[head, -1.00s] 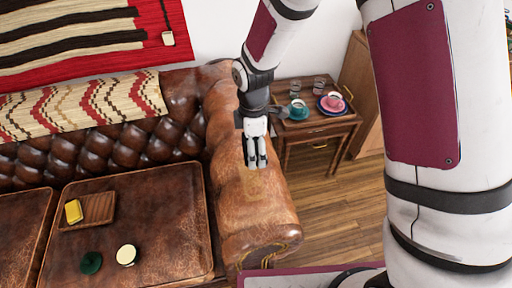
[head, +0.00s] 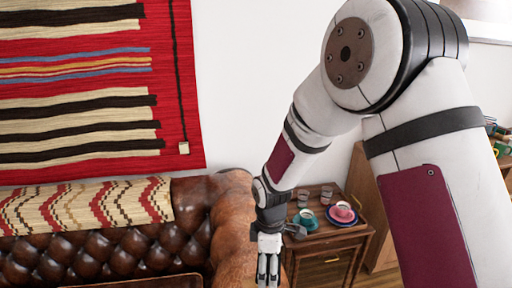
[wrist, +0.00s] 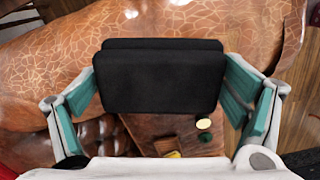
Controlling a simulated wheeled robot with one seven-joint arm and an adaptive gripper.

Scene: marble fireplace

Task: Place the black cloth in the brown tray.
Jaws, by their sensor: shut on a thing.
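The black cloth (wrist: 160,76) is a folded dark block between the two teal-lined fingers of my gripper (wrist: 163,92) in the wrist view. My gripper is shut on it. In the head view my gripper (head: 268,272) hangs fingers-down by the brown leather sofa's arm, its tips near the lower picture edge; I cannot make out the cloth there. The brown tray (wrist: 163,145) shows small beyond the cloth in the wrist view, with a yellow item (wrist: 173,154) at it, partly hidden by my gripper. The tray is out of the head view.
The sofa arm (head: 232,225) is close to my gripper. A cream round item (wrist: 204,124) and a green one (wrist: 209,137) lie near the tray.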

